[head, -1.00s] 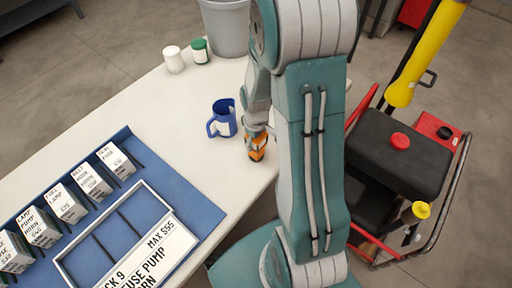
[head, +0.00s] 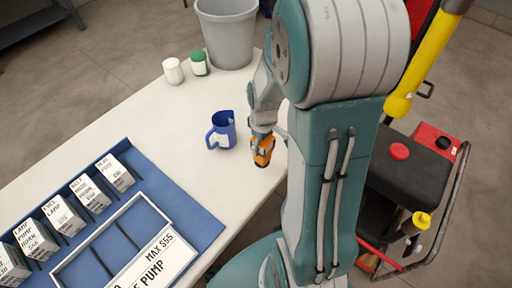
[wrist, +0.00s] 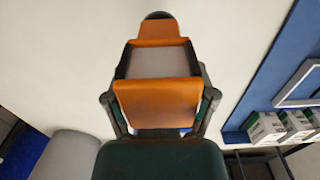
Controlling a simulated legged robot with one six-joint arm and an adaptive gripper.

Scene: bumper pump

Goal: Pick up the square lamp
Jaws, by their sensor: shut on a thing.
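The square lamp (head: 263,152) is an orange, boxy piece with a dark end. In the wrist view the lamp (wrist: 157,104) fills the middle, with orange sides and a flat grey square face. My gripper (head: 263,140) is shut on it, with dark fingers at its left and right in the wrist view. The lamp appears held above the white table, near its right edge and to the right of the blue mug. Its height above the table is hard to judge. My fingers and arm hide part of it.
A blue mug (head: 221,131) stands close left of my gripper. A white jar (head: 173,71), a green-lidded jar (head: 200,63) and a grey bin (head: 227,35) are farther back. A blue mat (head: 194,207) with labelled boxes lies at left. A cart (head: 402,180) stands right.

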